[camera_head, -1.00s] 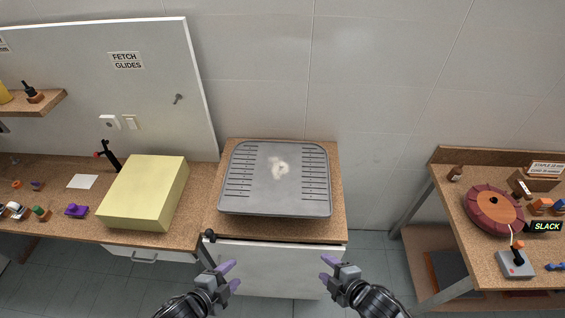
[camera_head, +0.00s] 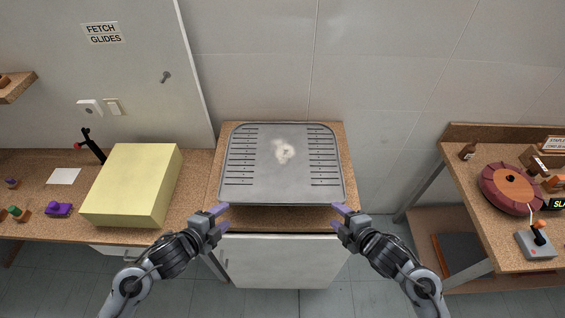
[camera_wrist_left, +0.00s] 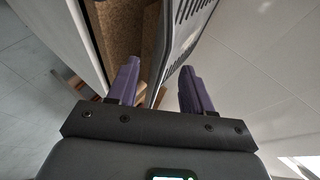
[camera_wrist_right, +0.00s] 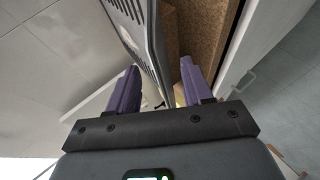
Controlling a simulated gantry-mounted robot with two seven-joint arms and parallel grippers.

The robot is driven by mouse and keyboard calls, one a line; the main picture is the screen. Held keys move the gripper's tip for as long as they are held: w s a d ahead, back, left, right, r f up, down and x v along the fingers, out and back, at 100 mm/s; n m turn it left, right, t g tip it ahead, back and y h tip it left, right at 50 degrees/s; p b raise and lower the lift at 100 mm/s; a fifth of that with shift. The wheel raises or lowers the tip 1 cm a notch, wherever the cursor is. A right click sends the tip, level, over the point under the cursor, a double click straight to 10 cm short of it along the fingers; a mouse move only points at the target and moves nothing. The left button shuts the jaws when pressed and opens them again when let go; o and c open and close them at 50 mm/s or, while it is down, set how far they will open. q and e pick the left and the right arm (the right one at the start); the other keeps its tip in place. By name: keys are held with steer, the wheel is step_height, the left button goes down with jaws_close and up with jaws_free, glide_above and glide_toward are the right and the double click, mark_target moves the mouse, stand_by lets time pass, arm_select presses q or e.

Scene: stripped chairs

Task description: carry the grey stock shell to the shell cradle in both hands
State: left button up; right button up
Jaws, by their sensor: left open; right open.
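The grey stock shell (camera_head: 283,185), a wide slotted panel with a pale blotch, lies on the middle wooden bench (camera_head: 213,185). My left gripper (camera_head: 221,218) is open just off its front left corner. My right gripper (camera_head: 338,217) is open just off its front right corner. In the left wrist view the shell (camera_wrist_left: 186,40) shows edge-on, its rim running toward the gap between the fingers. In the right wrist view the shell's rim (camera_wrist_right: 150,40) also runs toward the finger gap. Contact cannot be told. I cannot identify the shell cradle.
A yellow block (camera_head: 130,185) stands on the left bench, close to the shell's left side. A right-hand bench (camera_head: 468,200) carries a dark red round turntable (camera_head: 509,187) and a joystick box (camera_head: 537,243). Floor shows between the middle and right benches.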

mark_target(241, 201)
arm_select(q)
steer(key=x, duration=1)
steer(key=shift+w+d+f, duration=0.1)
steer(key=shift+w+f, duration=0.1)
steer(key=shift+w, duration=0.1)
arm_select(e)
steer(key=x, duration=1)
steer(key=shift+w+a+f, duration=0.15)
steer(key=shift+w+a, duration=0.05)
steer(key=shift+w, duration=0.15)
arm_select(q)
jaws_close()
arm_select(e)
jaws_close()
